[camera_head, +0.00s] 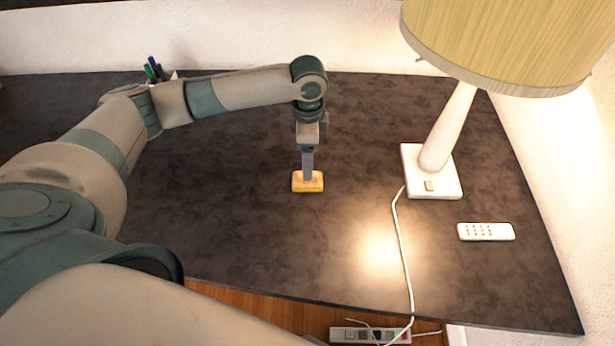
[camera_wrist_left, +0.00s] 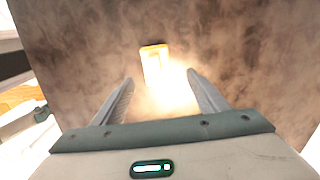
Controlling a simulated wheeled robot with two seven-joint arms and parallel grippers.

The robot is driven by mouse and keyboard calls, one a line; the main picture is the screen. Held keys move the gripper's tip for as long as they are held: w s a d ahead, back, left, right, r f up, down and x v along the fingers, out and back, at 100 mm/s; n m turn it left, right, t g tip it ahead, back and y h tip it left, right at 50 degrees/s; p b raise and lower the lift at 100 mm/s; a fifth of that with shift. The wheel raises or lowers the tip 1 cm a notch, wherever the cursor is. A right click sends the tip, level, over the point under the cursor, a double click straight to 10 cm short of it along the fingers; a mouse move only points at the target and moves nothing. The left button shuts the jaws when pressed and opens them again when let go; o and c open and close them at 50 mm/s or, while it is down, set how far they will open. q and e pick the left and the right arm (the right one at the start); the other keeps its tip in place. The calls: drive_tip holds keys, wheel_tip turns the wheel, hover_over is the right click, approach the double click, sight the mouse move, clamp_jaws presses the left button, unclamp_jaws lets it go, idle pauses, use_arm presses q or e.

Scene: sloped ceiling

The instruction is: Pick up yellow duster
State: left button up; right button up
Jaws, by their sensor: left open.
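The yellow duster (camera_head: 308,184) is a small block lying on the dark tabletop (camera_head: 230,220), near the middle of the head view. My left gripper (camera_head: 308,178) points down above it, and its fingers overlap the duster's far edge in that view. In the left wrist view the duster (camera_wrist_left: 155,65) lies ahead of the fingertips and between their lines, brightly lit. The two fingers of my left gripper (camera_wrist_left: 160,82) are spread wide with nothing between them. My right gripper is not in view.
A lamp with a white base (camera_head: 432,190) stands right of the duster, its cord (camera_head: 402,240) running over the table's front edge. A white remote (camera_head: 486,232) lies farther right. Pens (camera_head: 152,70) stand at the back left. The table around the duster is clear.

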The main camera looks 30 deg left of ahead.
sight(299, 184)
use_arm(q)
drive_tip(key=shift+f, duration=1.05)
drive_tip(key=shift+s+f+p, duration=0.2)
drive_tip(key=shift+f+p, duration=0.25)
drive_tip(key=shift+p, duration=0.1)
drive_tip(key=f, duration=0.1)
drive_tip(key=f+p, duration=0.1)
drive_tip(key=f, duration=0.1)
drive_tip(key=shift+s+d, duration=0.15)
drive_tip(key=shift+s, duration=0.05)
drive_tip(key=shift+f, duration=0.65)
drive_tip(key=c, duration=1.2)
